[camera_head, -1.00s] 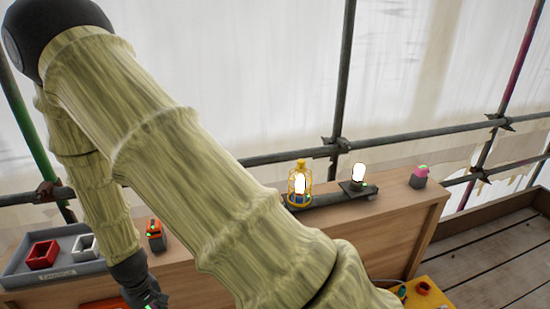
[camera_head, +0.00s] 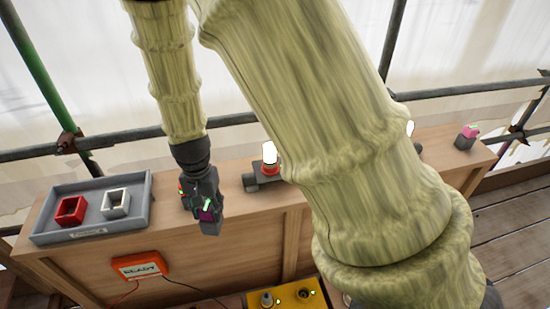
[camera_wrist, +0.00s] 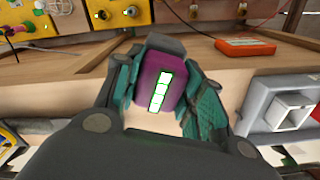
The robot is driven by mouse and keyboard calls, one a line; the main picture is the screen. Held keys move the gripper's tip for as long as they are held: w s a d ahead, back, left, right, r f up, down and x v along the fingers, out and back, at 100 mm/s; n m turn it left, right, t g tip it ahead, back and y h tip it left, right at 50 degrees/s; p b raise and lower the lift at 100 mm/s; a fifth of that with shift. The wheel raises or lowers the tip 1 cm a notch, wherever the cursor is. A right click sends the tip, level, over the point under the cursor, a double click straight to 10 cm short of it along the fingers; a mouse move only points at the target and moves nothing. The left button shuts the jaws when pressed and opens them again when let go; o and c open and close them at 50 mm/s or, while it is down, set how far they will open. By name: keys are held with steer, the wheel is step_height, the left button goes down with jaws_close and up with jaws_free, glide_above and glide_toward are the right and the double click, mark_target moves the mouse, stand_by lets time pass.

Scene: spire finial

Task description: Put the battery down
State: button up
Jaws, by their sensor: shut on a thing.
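My gripper (camera_head: 206,203) is shut on a purple battery (camera_wrist: 160,82). In the wrist view the battery sits between the two teal finger pads, with a lit strip of white, green-edged segments facing the camera and a grey end. In the head view the battery (camera_head: 207,214) shows as a small purple patch at the gripper's tip, near the front edge of the wooden bench (camera_head: 60,275). I cannot tell whether it touches the bench. The gripper is right of the grey tray (camera_head: 140,215).
The tray holds a red square holder (camera_head: 72,211) and a white one (camera_head: 116,204). An orange box marked READY (camera_head: 140,267) is on the bench's front. A lit lamp (camera_head: 269,152) stands right of my gripper. A pink-topped block (camera_head: 467,131) sits at the far right. A yellow box (camera_head: 300,297) is below.

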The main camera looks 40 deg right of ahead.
steer(key=shift+w+d+r, duration=0.15)
steer(key=shift+w+d, duration=0.1)
steer(key=shift+w, duration=0.05)
steer(key=shift+w+d+f+p, duration=0.85)
steer(key=shift+w+d+p, duration=0.55)
steer(key=shift+d, duration=0.65)
steer(key=shift+w+d+f+p, duration=0.8)
steer(key=shift+w+d+p, duration=0.25)
steer(key=shift+w+d, duration=0.85)
steer(key=shift+w+d+f+p, duration=0.85)
steer(key=shift+w+d+p, duration=0.4)
steer(key=shift+d, duration=1)
steer(key=shift+f, duration=0.1)
steer(key=o, duration=1.3)
steer(key=shift+r+b, duration=2.2)
steer(key=shift+r, duration=3.9)
